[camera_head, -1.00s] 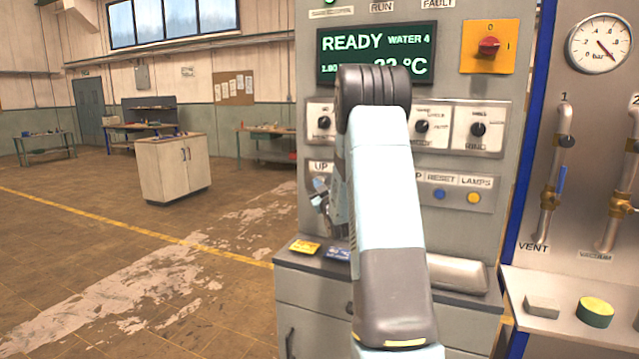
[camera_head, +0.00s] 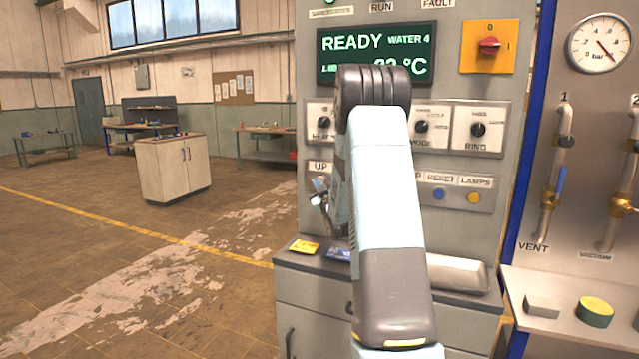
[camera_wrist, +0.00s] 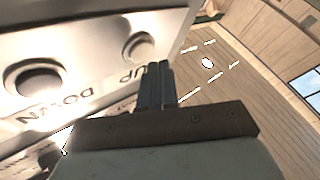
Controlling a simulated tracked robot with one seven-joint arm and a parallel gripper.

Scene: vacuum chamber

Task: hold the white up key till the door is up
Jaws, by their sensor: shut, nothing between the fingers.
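The up key (camera_wrist: 138,46) shows in the wrist view as a pale round button above the label UP on the panel. In the head view the UP label (camera_head: 320,167) is at the left of the lower panel row, with the key just below it. My gripper (camera_wrist: 157,66) is shut and empty. Its fingertips are close to the up key, just right of and below it in the wrist view; I cannot tell whether they touch. In the head view my gripper (camera_head: 318,199) is just below the key, partly behind my arm. The door is not in view.
The DOWN key (camera_wrist: 35,78) is left of the up key in the wrist view. A yellow card (camera_head: 304,247) lies on the ledge below. My arm hides the middle of the panel. The display (camera_head: 376,52) reads READY. Floor to the left is open.

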